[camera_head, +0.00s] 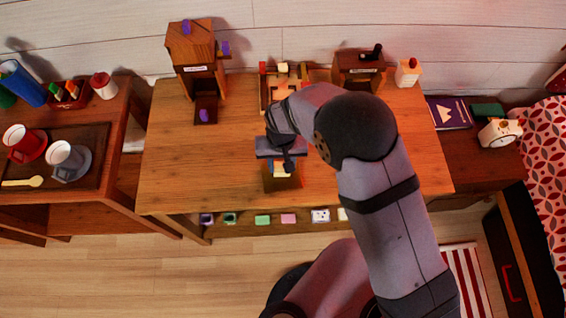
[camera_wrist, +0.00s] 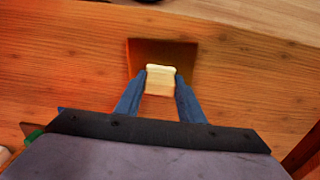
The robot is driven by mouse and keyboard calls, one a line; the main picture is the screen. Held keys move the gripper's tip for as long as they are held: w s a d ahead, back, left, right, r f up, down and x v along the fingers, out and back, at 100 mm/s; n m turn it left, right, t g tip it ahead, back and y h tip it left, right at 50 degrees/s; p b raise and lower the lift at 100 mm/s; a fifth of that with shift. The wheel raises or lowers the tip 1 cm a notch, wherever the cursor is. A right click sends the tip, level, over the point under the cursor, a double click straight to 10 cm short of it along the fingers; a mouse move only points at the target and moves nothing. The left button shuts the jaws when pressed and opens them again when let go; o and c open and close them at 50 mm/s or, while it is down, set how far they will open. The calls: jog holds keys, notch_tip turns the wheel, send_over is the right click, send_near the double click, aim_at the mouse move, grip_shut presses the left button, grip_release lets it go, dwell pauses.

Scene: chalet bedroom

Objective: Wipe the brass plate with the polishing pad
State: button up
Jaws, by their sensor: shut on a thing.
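My gripper (camera_head: 283,166) is over the front middle of the wooden table. In the wrist view its two blue fingers (camera_wrist: 160,84) are shut on a small cream-yellow block, which looks like the polishing pad (camera_wrist: 160,77). The pad (camera_head: 281,174) also shows below my gripper in the head view. Beneath it is a dark brown square patch (camera_wrist: 187,52), also seen in the head view (camera_head: 284,187). This may be the brass plate, but no clear brass shine shows. Whether the pad touches it I cannot tell.
Behind my gripper is an open wooden tray (camera_head: 265,95), partly hidden by my arm. The table's left part (camera_head: 175,160) is clear.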

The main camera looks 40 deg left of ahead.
jog(key=shift+w+a+f+b, duration=0.15)
jog(key=shift+w+a+b, duration=0.25)
jog(key=shift+w+a, duration=0.5)
notch_tip(320, 180, up, 8)
jog(key=p, duration=0.5)
jog(key=shift+a+r, duration=0.15)
jog(key=shift+r, duration=0.05)
